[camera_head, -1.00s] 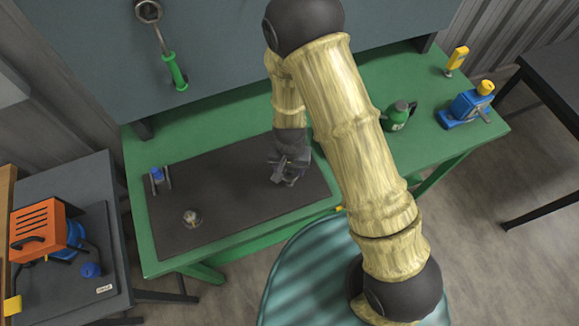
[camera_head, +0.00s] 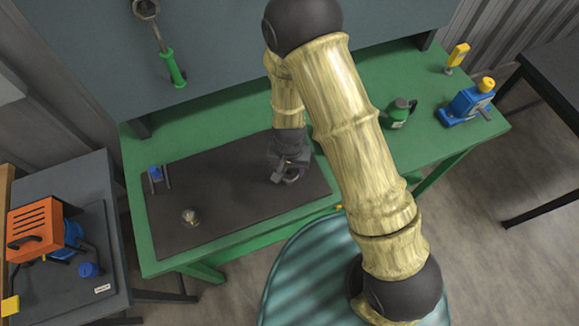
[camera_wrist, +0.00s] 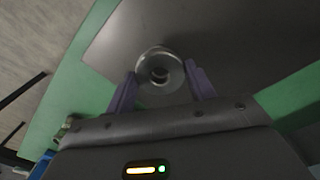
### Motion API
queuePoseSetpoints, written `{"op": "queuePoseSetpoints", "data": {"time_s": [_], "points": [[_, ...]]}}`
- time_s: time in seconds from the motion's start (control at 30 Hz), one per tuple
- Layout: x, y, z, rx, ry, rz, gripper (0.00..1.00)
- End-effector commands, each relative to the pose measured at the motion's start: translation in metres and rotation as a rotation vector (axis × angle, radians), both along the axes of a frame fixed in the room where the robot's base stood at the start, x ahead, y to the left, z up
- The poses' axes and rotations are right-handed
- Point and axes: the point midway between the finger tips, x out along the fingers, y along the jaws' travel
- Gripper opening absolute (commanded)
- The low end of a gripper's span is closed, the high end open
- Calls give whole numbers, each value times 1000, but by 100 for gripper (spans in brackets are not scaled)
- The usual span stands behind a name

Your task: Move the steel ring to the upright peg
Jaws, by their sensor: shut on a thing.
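The steel ring (camera_wrist: 160,67) shows in the wrist view as a shiny round piece with a dark centre, between the two purple fingers of my gripper (camera_wrist: 162,88). My gripper is shut on it. In the head view my gripper (camera_head: 289,175) is low over the right part of the dark mat, and the ring is mostly hidden by the fingers. I cannot tell whether the ring touches anything below. A small round metallic stand (camera_head: 190,217), perhaps the upright peg, is on the mat's front left; it is too small to make out clearly.
A small stand with a blue part (camera_head: 156,176) is at the left end of the dark mat (camera_head: 235,205). The mat's middle is clear.

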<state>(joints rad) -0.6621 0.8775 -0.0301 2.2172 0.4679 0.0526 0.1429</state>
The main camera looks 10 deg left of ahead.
Motion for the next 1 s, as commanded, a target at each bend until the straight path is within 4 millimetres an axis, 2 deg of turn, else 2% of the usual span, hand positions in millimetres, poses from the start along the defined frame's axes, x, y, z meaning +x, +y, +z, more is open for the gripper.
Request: {"op": "queuePoseSetpoints", "data": {"time_s": [1.0], "points": [[1, -1, -24, 0, 0, -3, 34]]}}
